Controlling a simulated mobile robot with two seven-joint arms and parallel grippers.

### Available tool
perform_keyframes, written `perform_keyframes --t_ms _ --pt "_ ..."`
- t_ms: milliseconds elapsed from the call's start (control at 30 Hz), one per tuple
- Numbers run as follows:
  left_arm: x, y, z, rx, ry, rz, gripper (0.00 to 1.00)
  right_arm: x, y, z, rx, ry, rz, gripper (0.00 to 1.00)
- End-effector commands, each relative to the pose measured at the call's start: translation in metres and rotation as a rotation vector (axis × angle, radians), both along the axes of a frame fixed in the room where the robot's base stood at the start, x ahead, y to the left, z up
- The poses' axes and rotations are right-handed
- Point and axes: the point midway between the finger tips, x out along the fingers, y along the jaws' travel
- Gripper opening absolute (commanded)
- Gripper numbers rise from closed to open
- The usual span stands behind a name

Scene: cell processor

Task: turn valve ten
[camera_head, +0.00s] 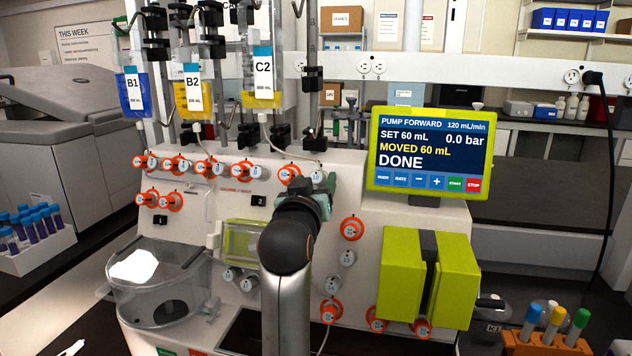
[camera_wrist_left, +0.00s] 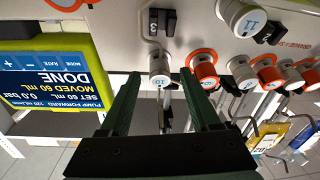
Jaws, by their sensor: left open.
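Valve ten (camera_wrist_left: 160,68) is a small pale grey round knob with a blue "10" on its face, on the upper panel of the white machine. In the left wrist view, which is upside down, it sits between the tips of my left gripper (camera_wrist_left: 158,80). The two dark green fingers are apart, with a visible gap on each side of the knob. In the head view my left gripper (camera_head: 314,194) is at the right end of the upper valve row, where the knob (camera_head: 318,176) is partly hidden. My right gripper is not in view.
Several valves with orange rings (camera_head: 288,172) line the panel to the left; valve eleven (camera_wrist_left: 250,22) is close by. The pump screen (camera_head: 430,150) stands to the right and reads DONE. Bags (camera_head: 194,95) hang above. A clear bowl (camera_head: 160,295) is at lower left.

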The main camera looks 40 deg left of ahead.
Motion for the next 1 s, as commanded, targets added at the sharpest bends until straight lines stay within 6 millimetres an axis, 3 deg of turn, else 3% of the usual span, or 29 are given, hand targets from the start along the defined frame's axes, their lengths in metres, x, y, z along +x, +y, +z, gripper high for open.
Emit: perform_keyframes --t_ms 133,700,1000 --pt "-0.0001 0.0001 0.0003 0.0 0.0 0.0 0.63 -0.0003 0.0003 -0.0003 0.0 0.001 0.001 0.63" --pt "0.0 0.0002 0.0 0.0 0.0 0.0 0.0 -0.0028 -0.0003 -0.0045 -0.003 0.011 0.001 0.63" --pt "0.0 0.0004 0.0001 0.002 0.001 0.0 0.0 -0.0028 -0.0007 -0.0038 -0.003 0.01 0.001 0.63"
